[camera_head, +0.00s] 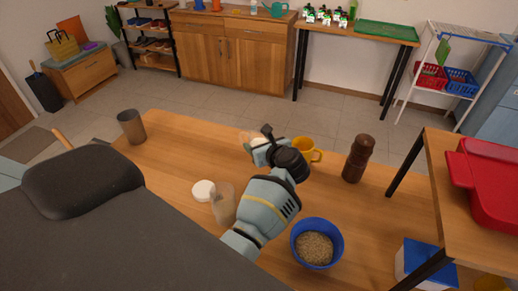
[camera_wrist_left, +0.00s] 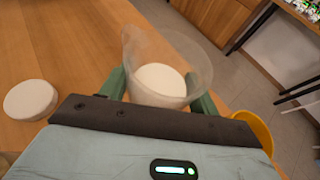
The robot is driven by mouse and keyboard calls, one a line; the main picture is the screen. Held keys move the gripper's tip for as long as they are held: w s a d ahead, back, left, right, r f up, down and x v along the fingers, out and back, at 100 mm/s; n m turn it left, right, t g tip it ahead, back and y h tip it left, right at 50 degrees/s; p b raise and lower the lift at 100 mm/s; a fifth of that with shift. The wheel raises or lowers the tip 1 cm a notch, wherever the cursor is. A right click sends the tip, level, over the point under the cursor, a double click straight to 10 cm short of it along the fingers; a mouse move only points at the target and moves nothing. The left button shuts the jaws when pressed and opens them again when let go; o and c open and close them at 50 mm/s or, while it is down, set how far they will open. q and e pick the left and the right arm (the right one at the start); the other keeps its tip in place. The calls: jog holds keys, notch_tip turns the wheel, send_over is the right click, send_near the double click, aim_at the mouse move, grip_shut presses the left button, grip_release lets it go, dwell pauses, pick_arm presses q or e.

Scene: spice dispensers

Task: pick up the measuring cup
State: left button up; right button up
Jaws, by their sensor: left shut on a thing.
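The measuring cup (camera_wrist_left: 190,50) is clear, with a flared rim and something white in its bottom. It fills the top middle of the left wrist view, between the two green fingers of my left gripper (camera_wrist_left: 160,90). The gripper is shut on its sides. In the head view my left gripper (camera_head: 260,143) is over the far part of the wooden table, and the cup (camera_head: 247,135) shows only faintly beyond it. I cannot tell whether the cup touches the table. My right gripper is not in view.
On the table (camera_head: 180,155) are a yellow mug (camera_head: 308,150) close to the gripper, a brown grinder (camera_head: 358,158), a blue bowl (camera_head: 317,245) of grain, a clear jar (camera_head: 222,205), a white lid (camera_head: 203,190) and a dark cup (camera_head: 131,127). A red tray (camera_head: 485,180) stands right.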

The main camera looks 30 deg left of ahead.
pick_arm(q)
jog(key=shift+r, duration=0.8)
jog(key=shift+a+r, duration=0.1)
